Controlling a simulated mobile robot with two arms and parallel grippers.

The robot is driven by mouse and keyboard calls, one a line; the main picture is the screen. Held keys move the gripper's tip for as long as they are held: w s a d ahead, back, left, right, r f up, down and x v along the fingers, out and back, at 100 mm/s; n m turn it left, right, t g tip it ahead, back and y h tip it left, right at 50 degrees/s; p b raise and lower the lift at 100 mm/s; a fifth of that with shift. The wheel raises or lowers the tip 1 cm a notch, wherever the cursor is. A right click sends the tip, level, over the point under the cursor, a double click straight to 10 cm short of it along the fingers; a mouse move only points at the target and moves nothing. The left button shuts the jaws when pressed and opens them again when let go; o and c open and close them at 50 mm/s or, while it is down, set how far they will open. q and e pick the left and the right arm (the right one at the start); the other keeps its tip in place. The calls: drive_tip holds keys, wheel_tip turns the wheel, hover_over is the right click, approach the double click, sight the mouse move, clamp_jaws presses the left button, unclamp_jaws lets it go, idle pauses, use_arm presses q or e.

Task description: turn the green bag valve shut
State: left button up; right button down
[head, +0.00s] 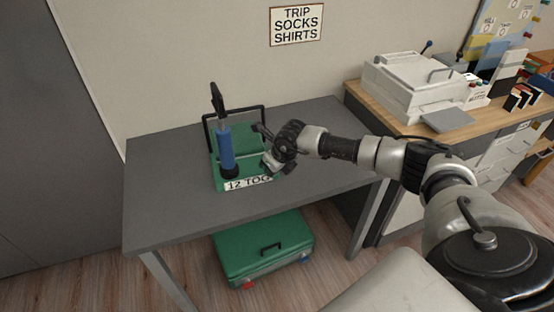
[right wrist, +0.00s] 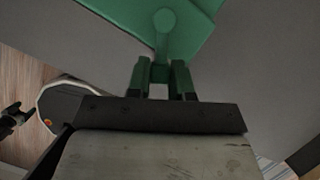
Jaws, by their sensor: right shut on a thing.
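The green bag (head: 234,145) lies on the grey table with a "12 TOG" label at its front edge. A blue pump cylinder (head: 227,150) with a black handle stands upright on it. My right gripper (head: 268,164) is at the bag's right front side and mostly covers the valve in the head view. In the right wrist view the green valve (right wrist: 165,22) has a round hub and a narrow lever reaching between my right fingers (right wrist: 160,76). They are shut on the lever. The bag's edge (right wrist: 110,12) shows behind it. My left gripper is not in the head view.
The grey table (head: 160,200) is otherwise clear around the bag. A green case (head: 265,250) sits on the floor below. A wooden desk with a white printer (head: 410,85) stands to the right. A "TRIP SOCKS SHIRTS" sign (head: 297,24) hangs on the wall.

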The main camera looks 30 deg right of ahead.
drive_tip(key=a+m+h, duration=0.1)
drive_tip(key=m, duration=0.1)
drive_tip(key=shift+a+r+m, duration=0.1)
drive_tip(key=shift+a+m, duration=0.1)
drive_tip(key=shift+m, duration=0.1)
drive_tip(key=shift+w+a+m+h, duration=0.1)
drive_tip(key=shift+a+m+h, duration=0.2)
drive_tip(key=shift+m, duration=0.45)
drive_tip(key=shift+a+m+h, duration=0.3)
drive_tip(key=shift+m, duration=0.45)
drive_tip(key=c, duration=1)
unclamp_jaws()
drive_tip(key=v, duration=1)
drive_tip(key=shift+r, duration=0.4)
drive_tip(key=shift+a, duration=0.15)
